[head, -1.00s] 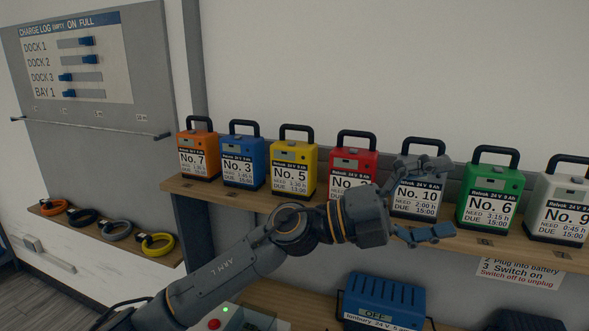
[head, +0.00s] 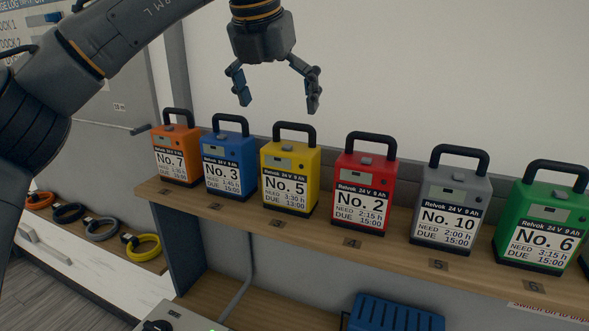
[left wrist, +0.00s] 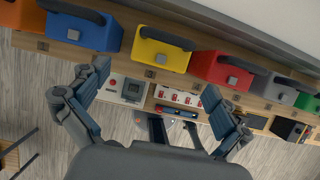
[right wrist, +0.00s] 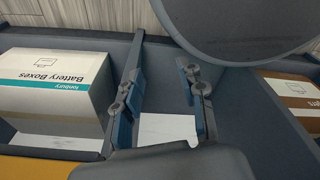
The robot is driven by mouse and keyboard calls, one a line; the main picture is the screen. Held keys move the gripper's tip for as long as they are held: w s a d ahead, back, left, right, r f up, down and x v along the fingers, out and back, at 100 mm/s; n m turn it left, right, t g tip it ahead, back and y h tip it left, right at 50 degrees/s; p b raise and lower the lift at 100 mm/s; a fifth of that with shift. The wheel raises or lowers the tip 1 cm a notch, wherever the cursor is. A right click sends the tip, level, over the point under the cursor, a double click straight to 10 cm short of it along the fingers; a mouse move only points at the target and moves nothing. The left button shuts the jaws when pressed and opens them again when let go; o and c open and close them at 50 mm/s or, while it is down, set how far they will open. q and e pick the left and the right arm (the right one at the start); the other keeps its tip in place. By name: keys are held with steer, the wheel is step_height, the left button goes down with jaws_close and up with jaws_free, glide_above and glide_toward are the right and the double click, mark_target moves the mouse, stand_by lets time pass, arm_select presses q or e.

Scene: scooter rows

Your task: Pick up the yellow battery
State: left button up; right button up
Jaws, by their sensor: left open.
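The yellow battery (head: 289,177), labelled No. 5 with a black carrying handle (head: 295,126), stands upright on the wooden shelf between the blue No. 3 battery and the red No. 2 battery. My left gripper (head: 278,101) is open and empty, pointing down above the yellow battery's handle and apart from it. In the left wrist view, the yellow battery (left wrist: 162,52) shows beyond the open fingers (left wrist: 155,82). My right gripper (right wrist: 160,95) shows only in its wrist view. It is open, with nothing between its fingers but a white surface farther off.
Blue (head: 228,168) and red (head: 362,190) batteries stand close on either side; orange (head: 176,155), grey (head: 449,208) and green (head: 541,228) ones share the shelf (head: 325,233). A Battery Boxes carton (right wrist: 55,85) is left of my right gripper. The wall above the batteries is clear.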

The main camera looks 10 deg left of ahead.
mark_target(287, 145)
arm_select(q)
steer(key=x, duration=0.2)
steer(key=s+p+x, duration=0.1)
steer(key=x, duration=0.1)
steer(key=shift+w+d+f, duration=0.1)
steer(key=shift+d+f, duration=0.05)
steer(key=shift+f, duration=0.2)
arm_select(e)
steer(key=s+g, duration=0.1)
steer(key=s, duration=0.5)
arm_select(q)
steer(key=x, duration=0.2)
steer(key=shift+w+f, duration=0.2)
steer(key=shift+w, duration=0.15)
steer(key=shift+p+x, duration=0.9)
steer(key=p+x, duration=0.1)
steer(key=x, duration=0.2)
steer(key=shift+s+f, duration=0.1)
steer(key=shift+f, duration=0.35)
steer(key=shift+d, duration=0.1)
steer(key=c, duration=1.4)
steer(key=shift+r, duration=0.25)
steer(key=shift+c, duration=0.3)
arm_select(e)
steer(key=w+r, duration=0.1)
steer(key=r, duration=0.1)
steer(key=w+r, duration=0.1)
steer(key=r, duration=0.1)
steer(key=shift+w, duration=0.3)
